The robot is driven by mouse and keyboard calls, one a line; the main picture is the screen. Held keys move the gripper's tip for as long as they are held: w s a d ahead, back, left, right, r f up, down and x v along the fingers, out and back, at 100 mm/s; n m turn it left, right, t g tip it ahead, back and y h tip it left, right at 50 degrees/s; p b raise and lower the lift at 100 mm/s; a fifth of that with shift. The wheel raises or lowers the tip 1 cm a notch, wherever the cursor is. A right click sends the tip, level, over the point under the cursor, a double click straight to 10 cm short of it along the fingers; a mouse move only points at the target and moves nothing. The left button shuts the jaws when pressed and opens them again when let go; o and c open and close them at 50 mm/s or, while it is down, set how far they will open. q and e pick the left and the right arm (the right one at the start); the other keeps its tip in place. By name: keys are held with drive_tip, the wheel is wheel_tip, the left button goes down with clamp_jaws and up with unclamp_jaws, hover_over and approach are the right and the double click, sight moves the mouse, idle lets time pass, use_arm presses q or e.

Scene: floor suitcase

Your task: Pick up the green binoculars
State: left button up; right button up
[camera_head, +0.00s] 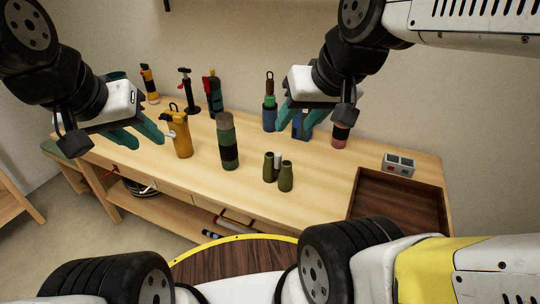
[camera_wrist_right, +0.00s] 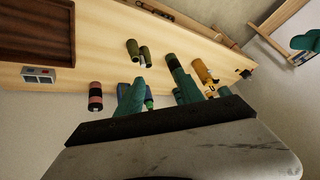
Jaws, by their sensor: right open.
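The green binoculars (camera_head: 286,176) stand upright on the wooden table, two olive barrels side by side with a pale piece between them. They also show in the right wrist view (camera_wrist_right: 144,54), beyond the fingertips. My right gripper (camera_head: 300,124) is open and empty, above and behind the binoculars in the head view. Its two teal fingers also show in the right wrist view (camera_wrist_right: 158,92), apart from the binoculars. My left gripper (camera_head: 140,138) hangs over the table's left part, its teal fingers spread and empty, well away from the binoculars.
A green and black cylinder (camera_head: 228,142) and a yellow bottle (camera_head: 181,136) stand left of the binoculars. A dark wooden tray (camera_head: 398,198) and a grey box (camera_head: 399,164) are at the right. Several bottles and tools line the back. The table front around the binoculars is clear.

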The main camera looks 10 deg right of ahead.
drive_tip(key=shift+o, duration=0.2)
drive_tip(key=shift+w, duration=0.1)
drive_tip(key=n+g+h, duration=0.2)
drive_tip(key=n+g, duration=0.3)
drive_tip(key=n, duration=0.1)
hover_over(278, 170)
drive_tip(key=s, duration=0.1)
wheel_tip(278, 170, down, 18)
drive_tip(key=r, duration=0.1)
drive_tip(key=shift+n+g, duration=0.6)
drive_tip(key=shift+n, duration=0.1)
drive_tip(key=w+f, duration=0.1)
drive_tip(key=f, duration=0.5)
drive_tip(key=w+f, duration=0.1)
drive_tip(key=f, duration=0.3)
drive_tip(key=shift+w+d, duration=0.2)
drive_tip(key=shift+w, duration=0.15)
wheel_tip(278, 170, down, 8)
drive_tip(key=shift+s+a+f, duration=0.1)
drive_tip(key=shift+s+f, duration=0.05)
drive_tip(key=shift+c, duration=0.5)
clamp_jaws()
